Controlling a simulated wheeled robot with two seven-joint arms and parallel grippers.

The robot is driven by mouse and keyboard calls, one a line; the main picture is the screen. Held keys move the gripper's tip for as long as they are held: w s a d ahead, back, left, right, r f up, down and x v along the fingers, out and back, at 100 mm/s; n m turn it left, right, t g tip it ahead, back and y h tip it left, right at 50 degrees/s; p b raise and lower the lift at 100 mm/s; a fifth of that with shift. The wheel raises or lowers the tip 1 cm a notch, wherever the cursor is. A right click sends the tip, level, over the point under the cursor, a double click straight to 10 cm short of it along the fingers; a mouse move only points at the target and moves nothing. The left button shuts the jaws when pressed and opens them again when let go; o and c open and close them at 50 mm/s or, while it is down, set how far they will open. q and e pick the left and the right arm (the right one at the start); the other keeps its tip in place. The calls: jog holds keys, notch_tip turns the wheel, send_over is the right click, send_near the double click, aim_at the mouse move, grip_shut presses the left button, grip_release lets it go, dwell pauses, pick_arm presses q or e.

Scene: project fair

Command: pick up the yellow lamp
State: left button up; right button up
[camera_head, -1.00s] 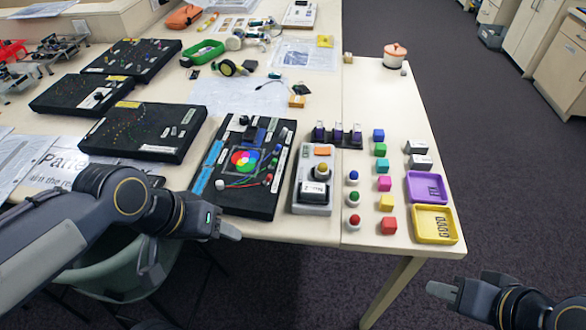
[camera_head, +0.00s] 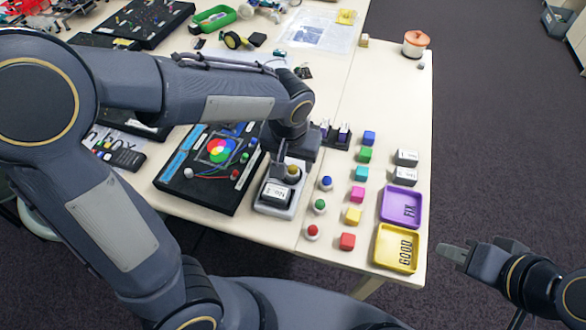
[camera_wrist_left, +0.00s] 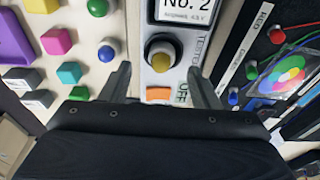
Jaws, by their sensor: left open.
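The yellow lamp (camera_head: 293,172) has a yellow dome on a pale round base. It sits in the grey-white tester (camera_head: 276,207) marked "No. 2". In the left wrist view the yellow lamp (camera_wrist_left: 160,52) shows ahead of and between the two open fingers of my left gripper (camera_wrist_left: 159,72), with no visible contact. In the head view my left gripper (camera_head: 291,158) points down just behind the lamp and hides the far end of the tester. My right gripper (camera_head: 456,253) is off the table's right side, with nothing visible in it; its opening is unclear.
Blue (camera_head: 326,183), green (camera_head: 319,206) and red (camera_head: 312,232) lamps stand right of the tester. Several coloured cubes, a purple tray (camera_head: 385,207) and a yellow tray (camera_head: 379,246) lie further right. A black board with a colour wheel (camera_head: 198,190) is close on the left.

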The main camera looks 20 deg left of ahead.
aim_at(293, 171)
pick_arm(q)
jog(key=shift+w+f, duration=0.15)
jog(key=shift+f, duration=0.6)
jog(key=shift+w+f, duration=0.15)
jog(key=shift+f, duration=0.55)
jog(key=c, duration=1.2)
jog(key=shift+o, duration=0.2)
jog(key=shift+r, duration=0.1)
